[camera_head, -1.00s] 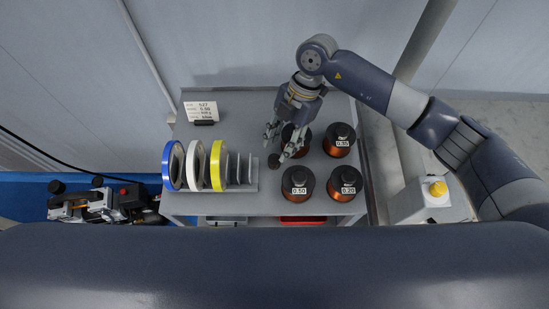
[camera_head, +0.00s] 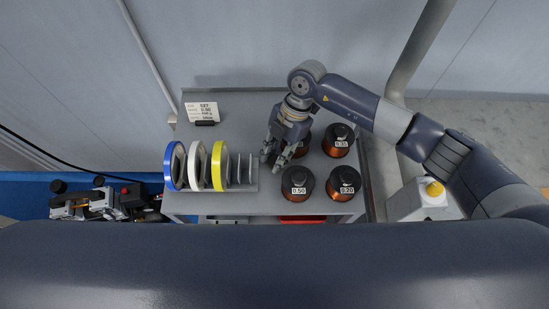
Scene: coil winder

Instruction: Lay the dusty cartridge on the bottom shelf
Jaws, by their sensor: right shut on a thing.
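My right gripper (camera_head: 273,161) is over the top of the grey cart (camera_head: 235,205), between the rack of discs and the copper spools. It points down and is shut on a small dark thing, most likely the cartridge. The fingers mostly hide it, and dust on it cannot be made out. The bottom shelf is almost fully hidden under the cart top. Only part of a red bin (camera_head: 303,219) and a light edge show below the front edge. My left gripper is not in view.
Blue, white (camera_head: 196,165) and yellow (camera_head: 219,165) rings stand in a rack with grey dividers at left. Several labelled copper spools (camera_head: 297,183) stand at right, one partly behind my gripper. A label card (camera_head: 201,111) stands at the back. A yellow button box (camera_head: 433,191) is beside the cart.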

